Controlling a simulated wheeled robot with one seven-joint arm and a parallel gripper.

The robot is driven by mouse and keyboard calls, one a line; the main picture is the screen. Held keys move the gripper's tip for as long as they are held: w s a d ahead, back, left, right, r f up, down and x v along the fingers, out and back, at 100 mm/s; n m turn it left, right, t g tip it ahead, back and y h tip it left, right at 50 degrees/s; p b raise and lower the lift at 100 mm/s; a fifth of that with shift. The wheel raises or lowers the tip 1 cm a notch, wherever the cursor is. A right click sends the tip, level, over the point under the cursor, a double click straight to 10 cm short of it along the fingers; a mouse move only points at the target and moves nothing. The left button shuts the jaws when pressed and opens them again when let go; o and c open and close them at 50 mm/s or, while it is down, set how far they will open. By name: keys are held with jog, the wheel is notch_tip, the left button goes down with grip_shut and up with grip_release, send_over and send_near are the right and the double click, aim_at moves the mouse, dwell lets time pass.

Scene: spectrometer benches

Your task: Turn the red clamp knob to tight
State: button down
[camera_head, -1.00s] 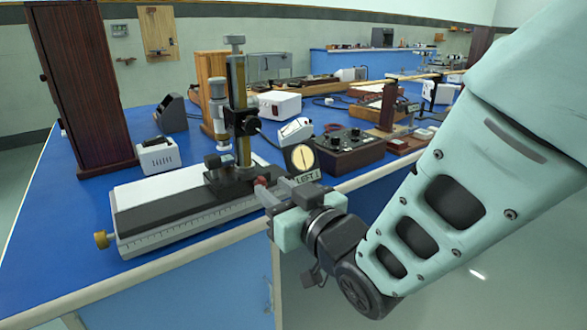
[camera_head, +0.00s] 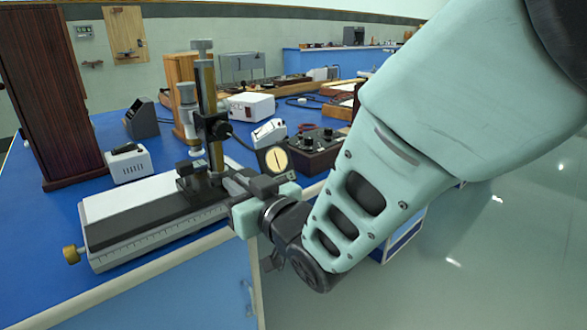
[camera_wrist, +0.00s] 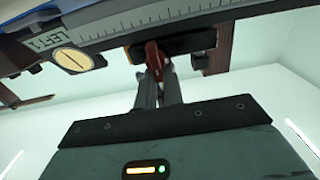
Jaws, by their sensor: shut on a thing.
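The red clamp knob (camera_wrist: 153,58) shows in the wrist view on the underside of the dark carriage, between my fingertips. My gripper (camera_wrist: 158,78) is shut on it; the fingers hide part of the knob. In the head view my gripper (camera_head: 232,183) reaches the right side of the carriage, and the knob is hidden there. The knob belongs to a measuring instrument with a long scaled base (camera_head: 150,233) and an upright brass column (camera_head: 207,95). A round cream dial with a dark line (camera_head: 276,160) stands beside my gripper; it also shows in the wrist view (camera_wrist: 72,60), near a LEFT 1 label.
A brass knob (camera_head: 72,255) sticks out at the base's left end. A white box (camera_head: 128,163) and a dark wooden cabinet (camera_head: 50,95) stand behind. A dark control box (camera_head: 315,152) is to the right. The floor right of the bench is clear.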

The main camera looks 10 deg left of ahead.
jog(key=shift+f+m+b, duration=0.25)
jog(key=shift+m+b, duration=0.05)
jog(key=shift+w+d+f+m+b, duration=0.3)
jog(key=shift+m+b, duration=1.15)
jog(key=shift+m, duration=1.4)
jog(key=shift+w+d+f+m+b, duration=0.1)
jog(key=shift+f+m+b, duration=0.25)
jog(key=shift+m+b, duration=1.85)
jog(key=shift+w+d+f+m+b, duration=0.3)
jog(key=shift+m+b, duration=0.4)
jog(key=shift+m, duration=2.85)
jog(key=shift+s+a, duration=0.15)
jog(key=c, duration=1.5)
grip_release()
jog(key=shift+r, duration=0.1)
